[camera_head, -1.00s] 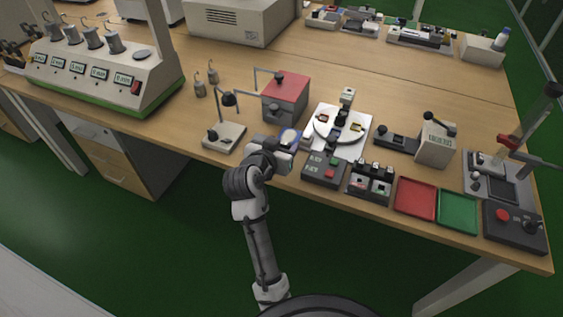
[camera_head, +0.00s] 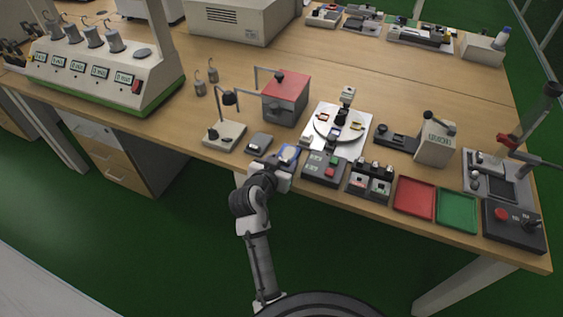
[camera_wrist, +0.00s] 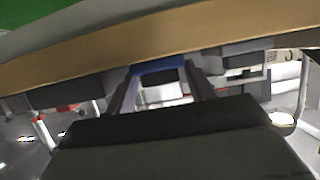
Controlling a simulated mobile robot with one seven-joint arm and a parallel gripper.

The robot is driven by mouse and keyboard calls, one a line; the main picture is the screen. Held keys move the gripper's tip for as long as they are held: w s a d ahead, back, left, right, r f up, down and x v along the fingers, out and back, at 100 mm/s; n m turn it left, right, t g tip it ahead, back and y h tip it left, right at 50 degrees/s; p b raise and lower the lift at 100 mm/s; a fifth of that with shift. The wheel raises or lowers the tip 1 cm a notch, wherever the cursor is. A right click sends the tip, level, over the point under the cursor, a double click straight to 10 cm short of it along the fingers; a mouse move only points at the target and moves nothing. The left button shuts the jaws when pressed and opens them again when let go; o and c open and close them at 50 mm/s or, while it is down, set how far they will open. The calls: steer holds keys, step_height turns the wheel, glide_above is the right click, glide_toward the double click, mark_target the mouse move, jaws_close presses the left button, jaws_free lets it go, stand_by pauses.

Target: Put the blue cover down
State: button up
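The blue cover (camera_head: 289,153) shows as a small blue-edged piece with a pale middle at the end of my gripper (camera_head: 286,157), near the table's front edge. In the wrist view the blue cover (camera_wrist: 158,64) sits between the two fingers of my gripper (camera_wrist: 160,82), which appear closed on its sides. My gripper's body hides part of it, and I cannot tell whether its underside touches the table. A small dark-grey block (camera_head: 258,142) lies on the table just left of my gripper.
A control box (camera_head: 324,167) with red and green buttons stands close right of my gripper. A white turntable (camera_head: 340,126) and a red-topped box (camera_head: 286,97) stand behind. A lamp-like stand (camera_head: 224,133) is to the left. Red (camera_head: 414,198) and green (camera_head: 457,210) trays lie farther right.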

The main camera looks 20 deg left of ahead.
steer(key=o, duration=0.4)
steer(key=b+v, duration=0.2)
steer(key=v, duration=1.2)
steer(key=shift+d+r+b, duration=0.25)
steer(key=shift+d+b, duration=0.05)
steer(key=shift+b, duration=0.05)
